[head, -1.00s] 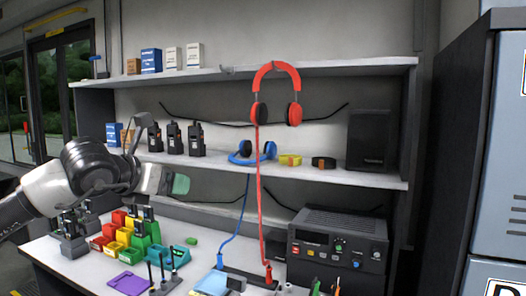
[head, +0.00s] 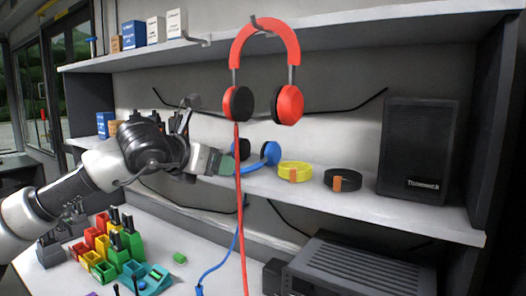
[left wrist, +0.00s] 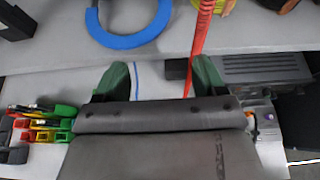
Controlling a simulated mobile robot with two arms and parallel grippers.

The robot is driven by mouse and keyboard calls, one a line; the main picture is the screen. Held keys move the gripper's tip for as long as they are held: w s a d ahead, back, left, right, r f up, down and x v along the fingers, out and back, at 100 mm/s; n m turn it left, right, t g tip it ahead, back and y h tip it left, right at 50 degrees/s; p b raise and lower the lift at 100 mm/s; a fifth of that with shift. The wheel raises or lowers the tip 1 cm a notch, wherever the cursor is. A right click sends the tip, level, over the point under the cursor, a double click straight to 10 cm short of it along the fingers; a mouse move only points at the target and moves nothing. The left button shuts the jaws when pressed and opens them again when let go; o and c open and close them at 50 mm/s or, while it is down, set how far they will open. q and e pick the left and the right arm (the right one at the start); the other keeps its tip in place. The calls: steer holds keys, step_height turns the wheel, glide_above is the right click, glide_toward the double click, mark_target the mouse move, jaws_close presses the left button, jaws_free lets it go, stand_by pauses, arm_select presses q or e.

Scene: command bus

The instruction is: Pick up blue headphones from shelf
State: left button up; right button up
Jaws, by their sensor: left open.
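The blue headphones (head: 266,158) lie on the middle shelf, behind the hanging red cord. In the left wrist view their blue band (left wrist: 128,38) shows at the top, ahead of the fingertips. My left gripper (head: 222,162) is at the shelf's front edge, just left of the headphones, with its green fingers close to the band. In the left wrist view the left gripper (left wrist: 155,80) is open, its two green fingers spread and nothing held between them. The red cord passes near the right finger there. My right gripper is in neither view.
Red headphones (head: 264,60) hang from the upper shelf, their red cord (head: 240,220) dropping in front of the middle shelf (head: 400,212). A yellow band (head: 295,171), a black band (head: 343,180) and a black speaker (head: 418,150) stand to the right.

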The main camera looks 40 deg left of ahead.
arm_select(q)
steer(key=w+p, duration=0.4)
steer(key=w, duration=0.1)
steer(key=p, duration=0.4)
glide_toward(266, 147)
steer(key=w+f, duration=0.2)
steer(key=f, duration=0.1)
steer(key=shift+w, duration=0.15)
steer(key=shift+w+a+f+p, duration=0.1)
steer(key=shift+w+p, duration=0.25)
steer(key=shift+w, duration=0.45)
steer(key=w+p, duration=0.2)
steer(key=w, duration=0.1)
steer(key=w+p, duration=0.1)
steer(key=shift+w+a, duration=0.3)
steer(key=shift+w, duration=0.05)
steer(key=shift+w+f, duration=0.25)
steer(key=shift+f, duration=0.05)
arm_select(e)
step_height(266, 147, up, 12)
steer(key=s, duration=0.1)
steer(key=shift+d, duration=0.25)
arm_select(q)
steer(key=shift+s, duration=0.1)
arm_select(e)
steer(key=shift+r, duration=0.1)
arm_select(q)
steer(key=c, duration=0.7)
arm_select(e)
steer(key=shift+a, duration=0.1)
